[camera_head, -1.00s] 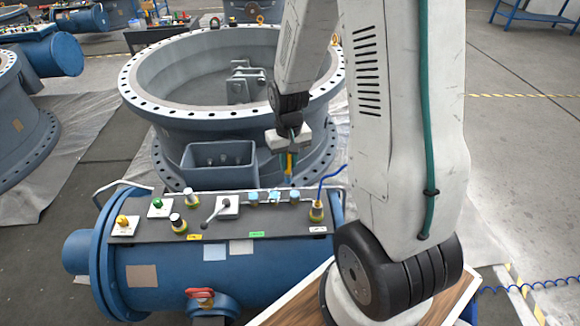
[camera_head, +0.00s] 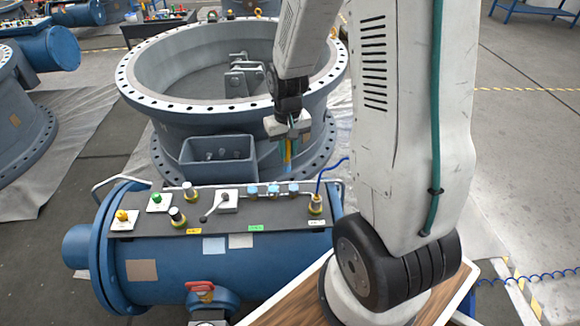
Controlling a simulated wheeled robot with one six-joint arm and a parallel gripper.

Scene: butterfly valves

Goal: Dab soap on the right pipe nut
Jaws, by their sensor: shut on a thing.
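My gripper (camera_head: 287,137) is above the blue machine's dark top panel, shut on a slim orange and blue tool (camera_head: 287,152), seemingly a brush, pointing down. Its lower end hangs just above the right pipe nut in the picture; I cannot tell the exact gap. I cannot make out any soap on the nuts.
A brass fitting (camera_head: 315,204) with a blue hose stands right of the nuts. A lever (camera_head: 214,206) and several knobs stand on the panel to the left. A large grey flanged ring (camera_head: 165,115) rises behind. A red handle (camera_head: 200,287) is on the machine's front.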

